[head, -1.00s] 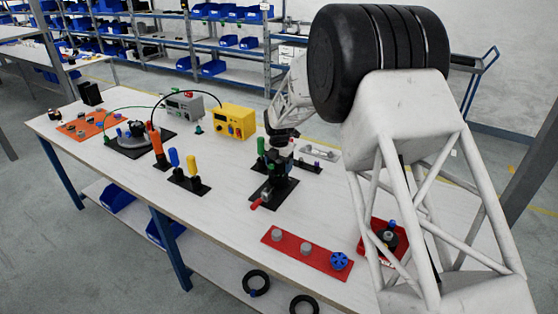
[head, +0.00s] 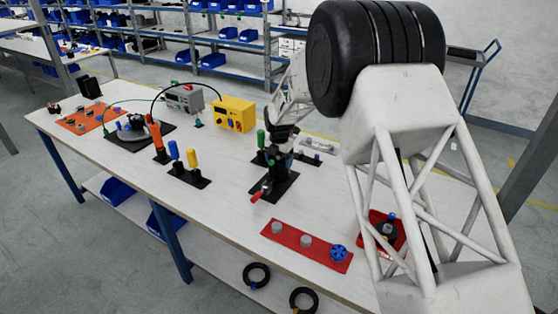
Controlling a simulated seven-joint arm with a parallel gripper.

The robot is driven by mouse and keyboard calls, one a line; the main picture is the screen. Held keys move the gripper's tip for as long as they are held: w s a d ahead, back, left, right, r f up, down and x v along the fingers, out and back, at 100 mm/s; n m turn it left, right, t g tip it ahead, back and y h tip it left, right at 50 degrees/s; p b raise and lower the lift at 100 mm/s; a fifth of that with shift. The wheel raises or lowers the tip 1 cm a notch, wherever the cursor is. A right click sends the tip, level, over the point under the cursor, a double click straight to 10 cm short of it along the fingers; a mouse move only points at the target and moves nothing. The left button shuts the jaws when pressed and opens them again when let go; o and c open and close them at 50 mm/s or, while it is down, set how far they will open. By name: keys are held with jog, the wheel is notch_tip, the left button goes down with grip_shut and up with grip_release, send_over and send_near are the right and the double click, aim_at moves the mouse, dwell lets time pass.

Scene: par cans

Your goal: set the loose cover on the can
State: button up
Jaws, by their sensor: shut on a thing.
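My gripper (head: 279,146) is over the black plate (head: 265,193) near the middle of the table, pointing down. It is shut on what looks like the loose cover, which is small, dark and mostly hidden by the fingers. A dark upright body, seemingly the can (head: 276,171), stands on the plate right under the gripper. I cannot tell whether the cover touches it. A red-tipped lever (head: 256,197) sticks out at the front of the plate.
A green-handled tool (head: 261,139) stands close behind left. A red strip (head: 318,256) with grey knobs and a blue wheel lies in front. A red tray (head: 400,243) is at right, partly behind my arm. Yellow and blue handles (head: 183,157) stand left. Bare tabletop lies between.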

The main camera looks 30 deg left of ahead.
jog(key=shift+f, duration=0.15)
dwell(0.4)
jog(key=o, duration=0.5)
jog(key=shift+o, duration=0.2)
jog(key=shift+o, duration=1.3)
jog(key=shift+r, duration=3.9)
jog(key=shift+d, duration=0.1)
